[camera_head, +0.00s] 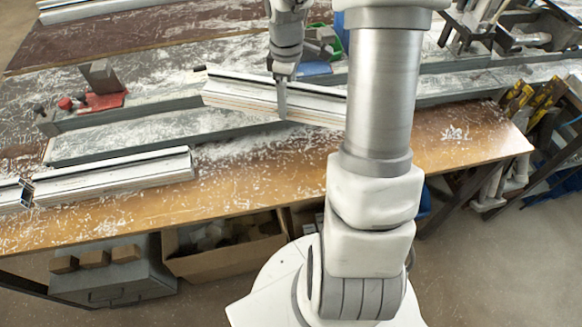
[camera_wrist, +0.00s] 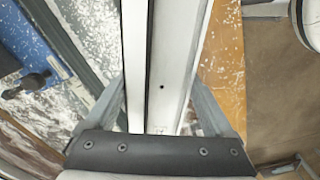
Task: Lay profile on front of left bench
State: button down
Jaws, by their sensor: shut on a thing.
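A long white-and-grey profile (camera_head: 240,95) lies across the middle of the bench in the head view, its right part hidden behind my arm. My gripper (camera_head: 283,105) is shut on it from above. In the wrist view the profile (camera_wrist: 165,60) runs lengthwise between my two fingers (camera_wrist: 165,112). It appears just above or at the bench top; the exact gap cannot be told. The wooden bench (camera_head: 250,160) is strewn with white shavings. Another white profile (camera_head: 120,178) lies along the bench's front left part, near the edge.
A red clamp (camera_head: 103,98) and a long grey rail (camera_head: 130,115) sit at left behind the front profile. Blue and green items stand behind my gripper. Below the bench are a cardboard box (camera_head: 225,260) and a grey case (camera_head: 115,285). Clamps hang at the right end.

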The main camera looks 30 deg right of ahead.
jog(key=d+n, duration=0.1)
jog(key=d, duration=0.1)
jog(key=s+d+f+n+b, duration=0.1)
jog(key=d, duration=0.1)
jog(key=d+n+b, duration=0.1)
jog(key=d+n, duration=0.1)
jog(key=shift+s+d+f, duration=0.1)
jog(key=shift+s+f, duration=0.05)
jog(key=shift+f, duration=0.25)
jog(key=d+n, duration=0.1)
jog(key=b, duration=0.2)
send_over(291, 165)
notch_tip(291, 165, down, 7)
jog(key=shift+f, duration=0.2)
jog(key=shift+f+b, duration=0.5)
jog(key=shift+f, duration=1.45)
jog(key=shift+f, duration=0.15)
grip_release()
notch_tip(291, 165, up, 12)
jog(key=p, duration=0.2)
